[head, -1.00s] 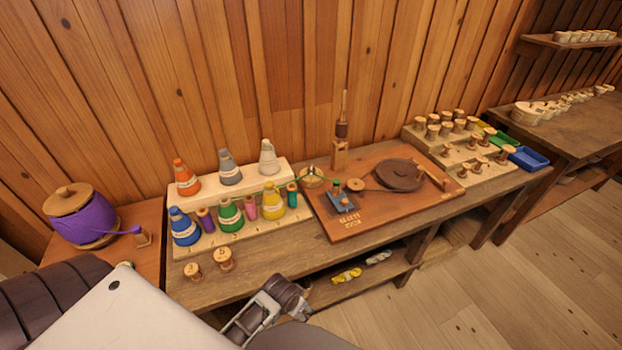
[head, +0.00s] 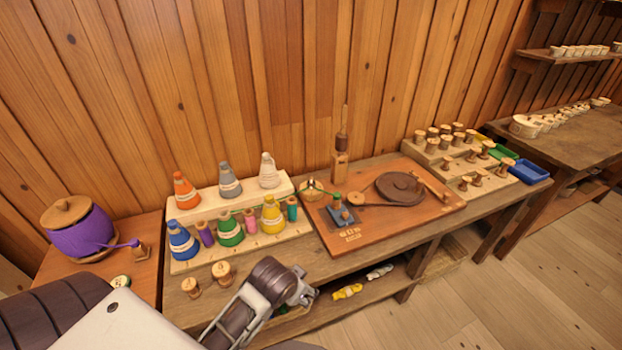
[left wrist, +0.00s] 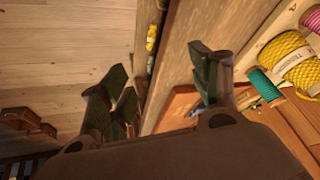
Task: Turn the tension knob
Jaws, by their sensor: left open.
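That part is too small to tell clearly as the tension knob. Green thread runs near the block. My left gripper (head: 303,291) is at the bench's front edge, in front of and lower in the picture than the block, apart from it. In the left wrist view its fingers (left wrist: 160,88) are spread and empty. My right gripper is not seen.
Cones of thread and small spools stand on a stepped rack (head: 268,238) left of the board. Two wooden spools (head: 222,271) stand before it. A peg rack (head: 462,163) stands right. Yellow skeins (head: 347,291) lie on the lower shelf.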

